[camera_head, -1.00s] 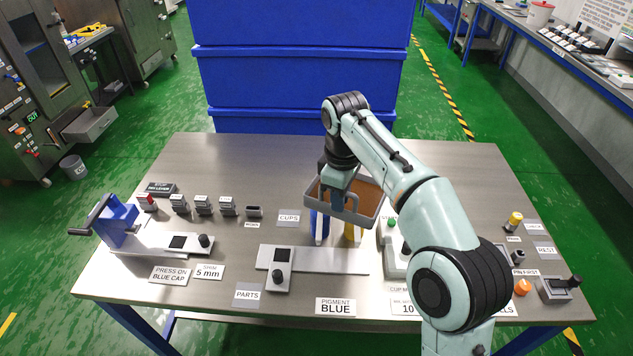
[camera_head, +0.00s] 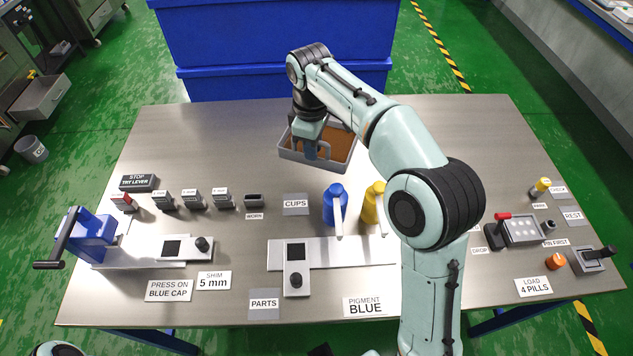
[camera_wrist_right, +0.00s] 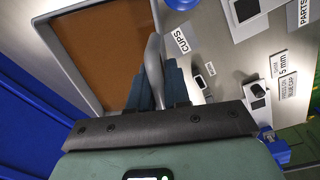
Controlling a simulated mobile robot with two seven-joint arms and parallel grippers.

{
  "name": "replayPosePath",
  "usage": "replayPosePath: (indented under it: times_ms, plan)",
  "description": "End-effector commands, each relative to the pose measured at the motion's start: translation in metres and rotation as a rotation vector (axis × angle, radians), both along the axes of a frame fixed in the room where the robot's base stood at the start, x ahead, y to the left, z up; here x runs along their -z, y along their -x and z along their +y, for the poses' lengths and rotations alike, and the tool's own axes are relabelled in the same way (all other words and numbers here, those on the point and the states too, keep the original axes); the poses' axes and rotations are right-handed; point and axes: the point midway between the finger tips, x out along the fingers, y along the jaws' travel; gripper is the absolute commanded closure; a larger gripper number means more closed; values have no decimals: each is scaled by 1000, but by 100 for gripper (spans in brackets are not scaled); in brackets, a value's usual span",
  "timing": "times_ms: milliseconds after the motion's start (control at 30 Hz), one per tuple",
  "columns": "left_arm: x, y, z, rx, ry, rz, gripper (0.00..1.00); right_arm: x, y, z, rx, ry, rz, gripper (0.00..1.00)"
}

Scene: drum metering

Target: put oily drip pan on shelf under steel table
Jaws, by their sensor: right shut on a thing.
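The drip pan (camera_head: 288,153) is a grey rectangular tray with brown oily contents, held above the back middle of the steel table (camera_head: 210,130). My right gripper (camera_head: 311,147) is shut on the pan's near left rim. In the right wrist view the pan (camera_wrist_right: 78,14) fills the upper left, and the fingers of my right gripper (camera_wrist_right: 158,88) close around a grey grip on its edge. The pan looks roughly level. The shelf under the table is hidden by the tabletop. My left gripper is not in view; a bit of an arm shows at the bottom left edge.
Blue bottle (camera_head: 335,204) and yellow bottle (camera_head: 373,203) stand just in front of the pan. A blue lever press (camera_head: 92,232) is at the left and a pill loader (camera_head: 521,230) at the right. Blue bins (camera_head: 280,85) stand behind the table. The tabletop's back left is clear.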

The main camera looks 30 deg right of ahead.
Motion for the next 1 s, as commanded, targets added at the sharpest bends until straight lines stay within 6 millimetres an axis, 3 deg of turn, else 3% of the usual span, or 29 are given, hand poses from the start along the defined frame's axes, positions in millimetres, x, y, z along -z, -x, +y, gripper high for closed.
replayPosePath:
  times_ms: [100, 300, 567, 800, 1000]
  plan:
    - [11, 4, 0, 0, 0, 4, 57, 34, 1, 0, -1, 0, 1, 100]
    - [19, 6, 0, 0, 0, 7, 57, 77, 0, 0, -1, 1, -1, 100]
    - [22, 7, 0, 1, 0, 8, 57, 99, -1, 0, 0, 0, -2, 100]
    - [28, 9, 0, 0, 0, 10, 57, 132, -1, 0, 0, 1, -2, 100]
    - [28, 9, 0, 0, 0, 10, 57, 137, -1, 0, 0, 0, -4, 100]
